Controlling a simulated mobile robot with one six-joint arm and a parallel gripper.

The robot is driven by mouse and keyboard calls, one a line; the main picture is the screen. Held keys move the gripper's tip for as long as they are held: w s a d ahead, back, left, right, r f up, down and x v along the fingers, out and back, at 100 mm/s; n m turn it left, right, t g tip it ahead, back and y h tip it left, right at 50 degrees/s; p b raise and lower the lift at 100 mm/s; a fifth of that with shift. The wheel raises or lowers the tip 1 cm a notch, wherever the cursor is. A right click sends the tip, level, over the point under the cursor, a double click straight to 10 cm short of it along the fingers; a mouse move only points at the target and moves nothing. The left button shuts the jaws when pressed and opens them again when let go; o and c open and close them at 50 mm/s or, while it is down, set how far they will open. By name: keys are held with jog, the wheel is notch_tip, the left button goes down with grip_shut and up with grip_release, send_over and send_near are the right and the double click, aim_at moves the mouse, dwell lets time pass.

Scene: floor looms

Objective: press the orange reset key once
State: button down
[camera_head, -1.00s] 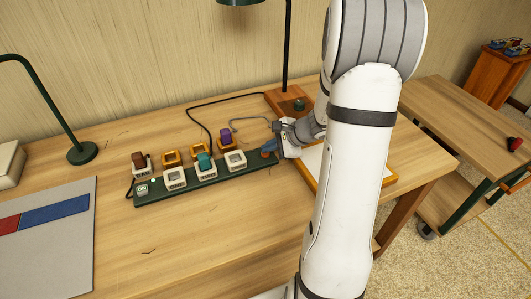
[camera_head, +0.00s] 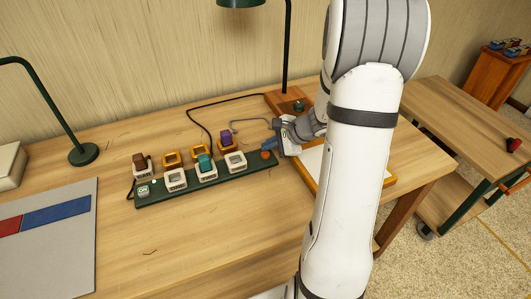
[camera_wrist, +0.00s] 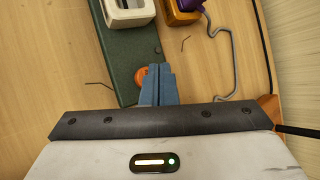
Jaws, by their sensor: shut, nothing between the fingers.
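The orange reset key (camera_head: 265,155) is a small round button at the right end of the dark green board (camera_head: 215,183). In the wrist view the orange key (camera_wrist: 140,76) shows beside the fingertips, partly covered by them. My gripper (camera_head: 266,146) is shut and empty, with its blue fingers pressed together. In the wrist view the fingertips (camera_wrist: 158,70) overlap the right part of the key. I cannot tell whether they touch it or hover just above it.
White and orange square holders (camera_head: 235,162) with coloured blocks stand along the board. A grey hook-shaped cable (camera_head: 250,121) lies behind it. A green lamp base (camera_head: 83,153) and a grey mat (camera_head: 60,260) are at left. The front table area is clear.

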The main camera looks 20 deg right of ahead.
aim_at(269, 155)
jog(key=shift+r+p, duration=1.8)
jog(key=shift+r, duration=0.8)
jog(key=shift+f, duration=0.1)
jog(key=shift+a, duration=0.1)
jog(key=s+a+r+n+g+p, duration=0.1)
jog(key=s+a+r+n+g, duration=0.2)
jog(key=s+a+r+n, duration=0.35)
jog(key=s+a+r+n+h+p, duration=0.1)
jog(key=s+r+n+h, duration=0.2)
jog(key=s+n, duration=0.3)
jog(key=s+a+r+n+g+h+p, duration=0.1)
jog(key=s+a+r+n+h+p, duration=0.1)
jog(key=s+r+n, duration=0.3)
jog(key=s+n+h, duration=0.1)
jog(key=s, duration=0.3)
jog(key=shift+a, duration=0.2)
